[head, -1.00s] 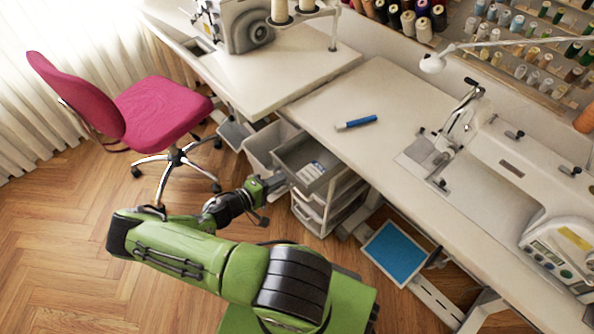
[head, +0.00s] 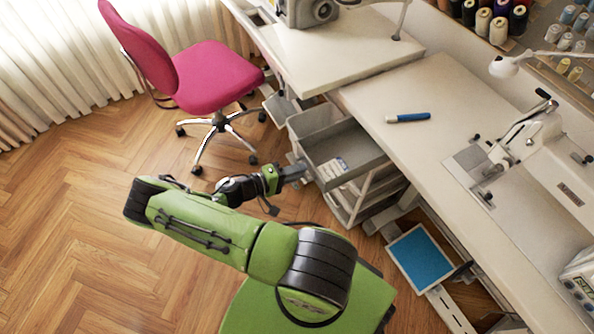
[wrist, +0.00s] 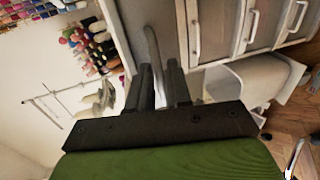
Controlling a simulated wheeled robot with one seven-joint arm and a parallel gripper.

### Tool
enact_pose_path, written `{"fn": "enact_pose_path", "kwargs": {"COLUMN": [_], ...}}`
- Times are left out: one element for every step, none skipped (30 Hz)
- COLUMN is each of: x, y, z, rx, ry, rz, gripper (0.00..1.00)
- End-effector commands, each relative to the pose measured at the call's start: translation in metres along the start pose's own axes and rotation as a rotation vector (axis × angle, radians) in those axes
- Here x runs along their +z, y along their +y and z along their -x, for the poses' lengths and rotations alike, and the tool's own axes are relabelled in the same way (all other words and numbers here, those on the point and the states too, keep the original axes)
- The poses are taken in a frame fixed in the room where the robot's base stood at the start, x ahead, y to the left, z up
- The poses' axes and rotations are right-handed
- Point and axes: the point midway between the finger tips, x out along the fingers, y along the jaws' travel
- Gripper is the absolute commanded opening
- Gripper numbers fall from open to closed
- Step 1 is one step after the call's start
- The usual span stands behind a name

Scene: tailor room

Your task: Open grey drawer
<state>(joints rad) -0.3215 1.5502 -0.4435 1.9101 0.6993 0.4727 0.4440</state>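The grey drawer (head: 352,165) is pulled well out from the white drawer unit under the sewing table in the head view. Its open inside shows, with a small pale labelled item (head: 332,168) in it. My gripper (head: 303,172) is at the drawer's front. In the wrist view the two dark fingers of my gripper (wrist: 162,85) stand on either side of the drawer's curved grey handle (wrist: 152,45) and appear shut on it. The exact finger contact is partly hidden.
A pink chair (head: 205,80) stands at the upper left on open wooden floor. Lower white drawers (head: 350,202) sit below the grey drawer. A blue panel (head: 420,258) lies right of the unit.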

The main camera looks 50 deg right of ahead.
Motion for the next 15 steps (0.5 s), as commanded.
{"fn": "enact_pose_path", "kwargs": {"x": [0.000,0.000,0.000,0.000,0.000,0.000,0.000,0.000,0.000,0.000,0.000,-0.001,-0.001,-0.001,-0.001], "y": [0.000,0.000,0.000,0.000,0.000,0.000,0.000,0.000,0.000,0.000,0.000,0.001,0.001,0.001,0.001], "z": [0.000,0.000,0.000,0.000,0.000,0.000,0.000,0.000,0.000,0.000,0.001,0.003,0.007,0.011,0.019], "rx": [0.000,0.000,0.000,0.001,0.001,0.001,0.001,0.001,0.001,0.001,0.001,0.001,0.000,0.000,0.000], "ry": [0.000,0.000,0.000,0.000,0.000,0.000,0.000,0.000,0.000,0.001,0.001,0.001,0.002,0.004,0.004], "rz": [0.000,0.000,0.000,0.000,0.000,-0.001,-0.001,-0.001,-0.001,-0.001,-0.001,-0.001,-0.001,-0.001,-0.001], "gripper": [0.27,0.32,0.35,0.35,0.35,0.35,0.35,0.35,0.35,0.35,0.35,0.35,0.35,0.35,0.35]}}
